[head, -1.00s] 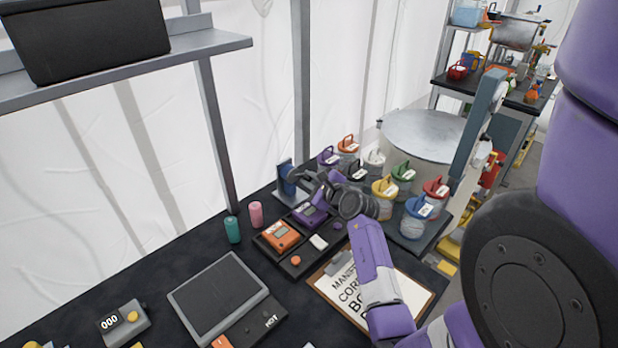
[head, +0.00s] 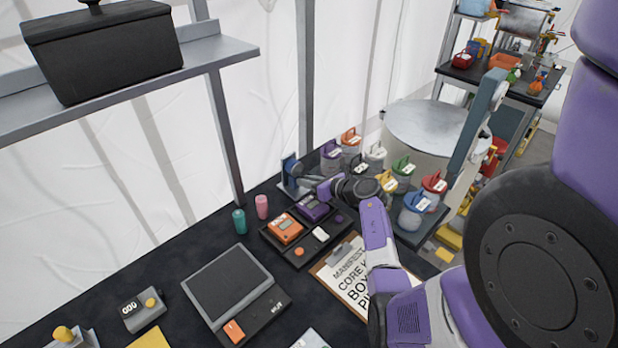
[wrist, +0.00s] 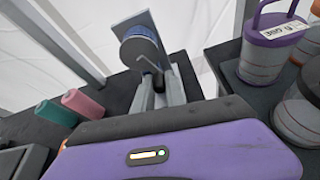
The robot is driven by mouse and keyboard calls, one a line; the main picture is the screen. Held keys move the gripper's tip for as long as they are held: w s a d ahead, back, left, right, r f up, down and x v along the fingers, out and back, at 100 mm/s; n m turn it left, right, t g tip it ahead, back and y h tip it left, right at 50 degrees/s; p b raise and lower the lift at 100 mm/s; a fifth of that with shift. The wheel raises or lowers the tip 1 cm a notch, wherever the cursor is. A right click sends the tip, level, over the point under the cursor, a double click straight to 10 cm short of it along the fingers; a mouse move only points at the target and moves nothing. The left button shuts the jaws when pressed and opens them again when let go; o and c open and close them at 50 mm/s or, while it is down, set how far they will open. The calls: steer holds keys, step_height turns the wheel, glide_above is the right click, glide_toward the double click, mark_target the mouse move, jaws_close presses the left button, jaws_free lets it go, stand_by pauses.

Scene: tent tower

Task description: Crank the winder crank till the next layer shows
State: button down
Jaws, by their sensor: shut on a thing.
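The winder (head: 290,168) stands at the back of the dark table, against the tent wall. It has an upright grey plate and a blue ribbed drum, clearer in the wrist view (wrist: 138,48). The winder crank (wrist: 148,64) is a thin grey arm in front of the drum. My gripper (head: 303,184) is at the front of the winder, low beside the drum, and shut on the crank. Its grey fingers show in the wrist view (wrist: 160,92), beyond my purple wrist housing. The grip part of the crank is mostly hidden between the fingers. I cannot read any layer marking on the drum.
Several lidded pots, one with a purple lid (wrist: 275,25), stand close right of the winder. A tray with orange and purple devices (head: 284,229) and a clipboard (head: 347,284) lie in front.

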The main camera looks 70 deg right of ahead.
steer(key=shift+w+a+m+t+y, duration=0.25)
steer(key=shift+a+m+t+y, duration=0.2)
steer(key=shift+m, duration=0.35)
steer(key=c, duration=1.4)
jaws_free()
steer(key=shift+o, duration=0.2)
steer(key=shift+b+v, duration=0.65)
steer(key=shift+v, duration=3.25)
steer(key=shift+d, duration=0.1)
